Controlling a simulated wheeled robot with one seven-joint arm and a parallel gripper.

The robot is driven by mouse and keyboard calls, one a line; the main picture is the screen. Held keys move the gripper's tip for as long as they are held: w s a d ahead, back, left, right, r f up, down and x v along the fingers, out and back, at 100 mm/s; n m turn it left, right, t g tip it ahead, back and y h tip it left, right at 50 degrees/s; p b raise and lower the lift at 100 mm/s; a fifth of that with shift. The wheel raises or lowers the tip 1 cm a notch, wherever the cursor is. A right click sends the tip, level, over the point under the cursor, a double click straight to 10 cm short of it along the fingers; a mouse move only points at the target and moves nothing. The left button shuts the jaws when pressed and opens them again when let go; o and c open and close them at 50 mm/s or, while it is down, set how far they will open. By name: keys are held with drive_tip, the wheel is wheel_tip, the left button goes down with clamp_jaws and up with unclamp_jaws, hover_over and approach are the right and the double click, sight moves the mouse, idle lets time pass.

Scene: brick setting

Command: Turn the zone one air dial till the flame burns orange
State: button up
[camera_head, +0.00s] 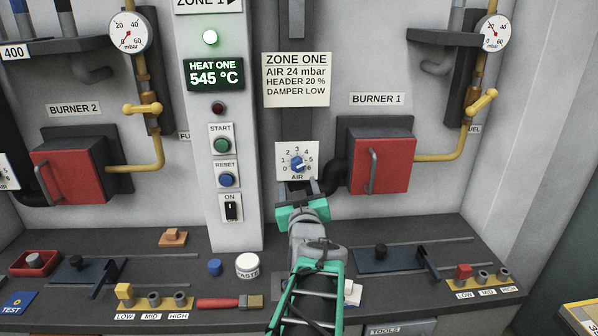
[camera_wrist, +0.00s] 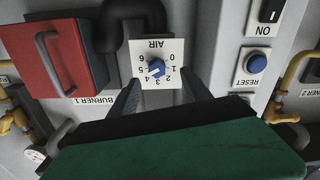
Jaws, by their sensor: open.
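The zone one air dial (camera_head: 297,163) is a blue knob on a white plate marked 0 to 6, on the wall left of Burner 1. In the wrist view the dial (camera_wrist: 157,68) appears upside down, its white mark pointing roughly between 4 and 5. My gripper (camera_head: 298,187) is open just below and in front of the dial. In the wrist view the fingers of my gripper (camera_wrist: 160,88) stand apart on either side of the plate's lower part, with nothing between them. Burner 1 (camera_head: 381,165) has a red door with a grey handle. No flame is visible.
A notice (camera_head: 296,79) reads air 24 mbar, header 20 %, damper low. A display (camera_head: 215,75) reads 545 °C. Start, reset and on controls line the pillar (camera_head: 247,130) left of the dial. A black pipe (camera_head: 335,179) bends close by on the right. The bench (camera_head: 215,290) below holds sliders, a brush and pots.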

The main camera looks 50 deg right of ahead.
sight(298, 168)
drive_tip(key=x, duration=0.2)
drive_tip(key=p+x, duration=0.1)
drive_tip(key=x, duration=0.2)
drive_tip(key=p+x, duration=0.1)
drive_tip(key=x, duration=0.1)
drive_tip(key=shift+d+r, duration=0.3)
drive_tip(key=shift+d, duration=0.25)
drive_tip(key=shift+c, duration=0.4)
clamp_jaws()
